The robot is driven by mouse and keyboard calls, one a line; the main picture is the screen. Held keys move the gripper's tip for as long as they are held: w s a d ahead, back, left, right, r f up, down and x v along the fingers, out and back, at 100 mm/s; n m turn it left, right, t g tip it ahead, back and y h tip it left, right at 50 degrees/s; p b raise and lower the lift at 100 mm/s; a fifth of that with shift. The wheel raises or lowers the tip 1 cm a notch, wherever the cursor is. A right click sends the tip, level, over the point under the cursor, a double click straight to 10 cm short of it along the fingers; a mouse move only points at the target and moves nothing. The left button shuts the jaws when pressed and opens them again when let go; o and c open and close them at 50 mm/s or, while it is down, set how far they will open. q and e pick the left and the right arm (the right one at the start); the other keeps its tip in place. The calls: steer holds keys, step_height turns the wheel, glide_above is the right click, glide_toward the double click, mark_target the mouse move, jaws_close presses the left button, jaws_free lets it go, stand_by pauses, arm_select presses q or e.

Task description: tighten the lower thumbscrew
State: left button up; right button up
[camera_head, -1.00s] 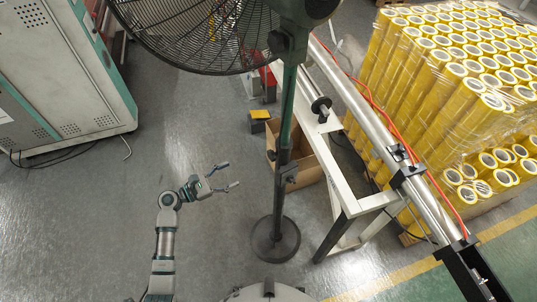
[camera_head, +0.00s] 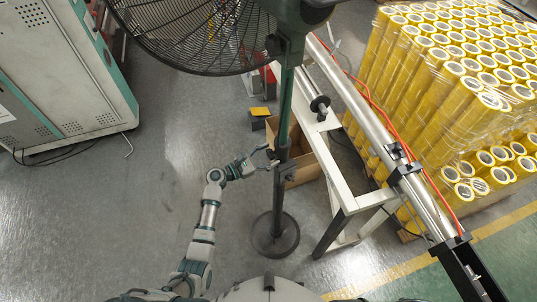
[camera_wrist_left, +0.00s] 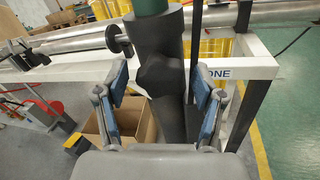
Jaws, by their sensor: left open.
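The fan's dark green and black pole (camera_head: 282,205) stands upright on a round base (camera_head: 275,236). The lower thumbscrew's dark collar (camera_head: 287,170) is partway down the pole. In the left wrist view a black knob-like bulge (camera_wrist_left: 157,76) on the collar faces me between the fingers; its exact shape is hard to make out. My left gripper (camera_head: 268,159) is open at the left of the collar. In the left wrist view its two blue-padded fingers (camera_wrist_left: 161,85) stand apart on either side of the bulge, with no clear grip on it. My right gripper is out of view.
The fan cage (camera_head: 205,35) hangs above. A white frame table (camera_head: 345,195) with a metal roller (camera_head: 375,130) stands right of the pole, and an open cardboard box (camera_head: 310,165) lies behind it. Yellow tape rolls (camera_head: 440,90) are stacked at right.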

arm_select(q)
steer(key=shift+d, duration=0.1)
steer(key=shift+c, duration=0.3)
steer(key=c, duration=1.1)
